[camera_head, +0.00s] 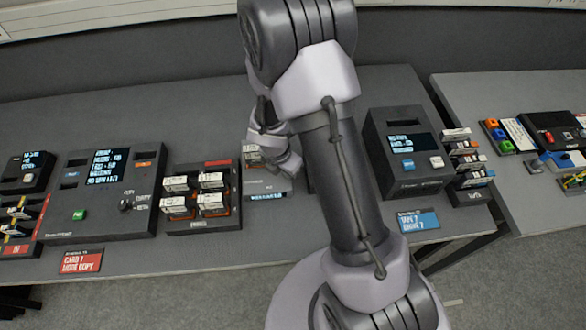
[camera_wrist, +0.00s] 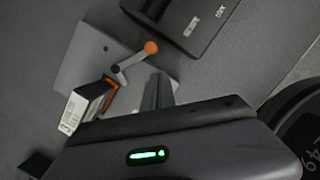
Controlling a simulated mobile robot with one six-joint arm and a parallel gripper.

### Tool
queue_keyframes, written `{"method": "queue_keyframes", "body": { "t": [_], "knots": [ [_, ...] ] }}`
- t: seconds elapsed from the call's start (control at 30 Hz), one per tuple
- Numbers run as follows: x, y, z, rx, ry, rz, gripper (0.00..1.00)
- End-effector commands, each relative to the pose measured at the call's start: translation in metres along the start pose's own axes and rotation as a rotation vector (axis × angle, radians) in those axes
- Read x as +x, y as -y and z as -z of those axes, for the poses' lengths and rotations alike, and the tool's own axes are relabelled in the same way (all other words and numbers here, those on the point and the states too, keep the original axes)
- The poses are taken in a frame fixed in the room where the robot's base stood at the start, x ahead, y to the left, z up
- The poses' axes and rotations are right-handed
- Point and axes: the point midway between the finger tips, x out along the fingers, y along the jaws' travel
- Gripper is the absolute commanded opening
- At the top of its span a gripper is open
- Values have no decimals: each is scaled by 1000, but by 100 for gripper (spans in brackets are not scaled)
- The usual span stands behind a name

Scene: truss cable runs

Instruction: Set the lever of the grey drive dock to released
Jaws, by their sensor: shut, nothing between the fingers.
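The grey drive dock (camera_head: 268,186) stands on the table in the head view, partly hidden behind my arm and gripper. It also shows in the wrist view (camera_wrist: 85,62) as a light grey box with a small blue dot. Its lever (camera_wrist: 132,56) has a pale arm ending in an orange knob (camera_wrist: 150,47), angled towards the upper right of that picture. A cartridge (camera_wrist: 88,105) with a white label and orange edge sticks out of the dock. My gripper (camera_wrist: 158,82) is shut and empty close to the lever; I cannot tell whether they touch. It is above the dock in the head view (camera_head: 276,158).
A dark rack of several cartridges (camera_head: 203,221) stands left of the dock, and a large dark console (camera_head: 105,190) farther left. Another dark unit (camera_head: 400,150) with a screen stands right of my arm.

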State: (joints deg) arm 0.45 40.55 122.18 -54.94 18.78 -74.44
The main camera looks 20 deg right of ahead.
Motion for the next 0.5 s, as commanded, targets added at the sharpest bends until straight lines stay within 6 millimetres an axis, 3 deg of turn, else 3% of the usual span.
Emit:
{"method": "queue_keyframes", "body": {
  "t": [0.03,0.1,0.3,0.5],
  "knots": [
    [-2,-4,7,-3,0,0,0],
    [-28,-4,4,1,1,-2,0],
    [-74,-3,4,1,1,-2,0],
    [-99,-2,5,0,0,-1,0]
  ]
}}
